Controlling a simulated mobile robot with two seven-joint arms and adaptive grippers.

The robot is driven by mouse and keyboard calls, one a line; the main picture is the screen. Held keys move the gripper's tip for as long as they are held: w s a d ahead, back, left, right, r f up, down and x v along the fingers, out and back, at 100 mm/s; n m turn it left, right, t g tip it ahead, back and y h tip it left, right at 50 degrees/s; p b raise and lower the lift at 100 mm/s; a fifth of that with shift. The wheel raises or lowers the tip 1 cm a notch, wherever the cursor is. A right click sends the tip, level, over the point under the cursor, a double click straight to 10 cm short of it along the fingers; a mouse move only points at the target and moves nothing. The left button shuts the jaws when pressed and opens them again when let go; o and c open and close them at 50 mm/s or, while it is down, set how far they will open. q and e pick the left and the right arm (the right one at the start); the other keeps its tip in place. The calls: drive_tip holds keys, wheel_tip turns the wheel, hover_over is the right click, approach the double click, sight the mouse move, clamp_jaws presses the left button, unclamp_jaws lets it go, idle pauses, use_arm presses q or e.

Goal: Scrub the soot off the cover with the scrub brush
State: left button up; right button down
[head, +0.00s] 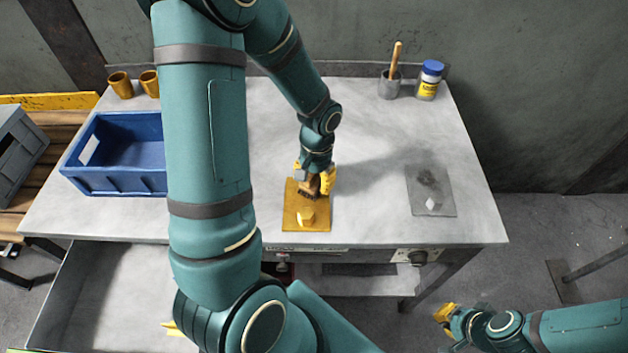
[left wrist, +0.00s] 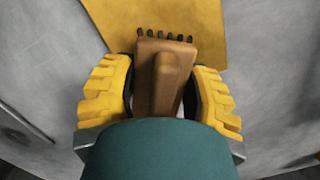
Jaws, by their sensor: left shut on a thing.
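My left gripper (head: 315,180) is shut on a brown scrub brush (left wrist: 165,75), gripping its wooden block between the yellow fingers. The brush's dark bristles are at or just above the upper part of a yellow plate (head: 291,217) with a raised knob; contact cannot be told. This plate also shows in the left wrist view (left wrist: 205,22). A grey plate (head: 416,203) with a pale knob and a dark sooty smudge lies to the right. Which plate is the cover is not certain. My right gripper (head: 446,313) is off the table at lower right; its fingers are unclear.
A blue crate (head: 118,184) stands at the table's left, partly behind my arm. Two brass cups (head: 120,84) stand behind it. A grey cup with a wooden-handled tool (head: 389,86) and a blue-lidded jar (head: 430,80) stand at the back right. An open drawer (head: 95,290) juts out at lower left.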

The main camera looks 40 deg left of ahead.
use_arm(q)
drive_tip(key=shift+r, duration=0.1)
drive_tip(key=shift+w+a+r+p, duration=0.1)
drive_tip(key=shift+r+p, duration=0.5)
drive_tip(key=shift+p, duration=0.1)
drive_tip(key=shift+c, duration=0.6)
drive_tip(key=shift+r+p, duration=1.75)
drive_tip(key=shift+r, duration=0.55)
drive_tip(key=shift+r+p, duration=1.25)
drive_tip(key=shift+r, duration=0.3)
drive_tip(key=shift+f, duration=0.1)
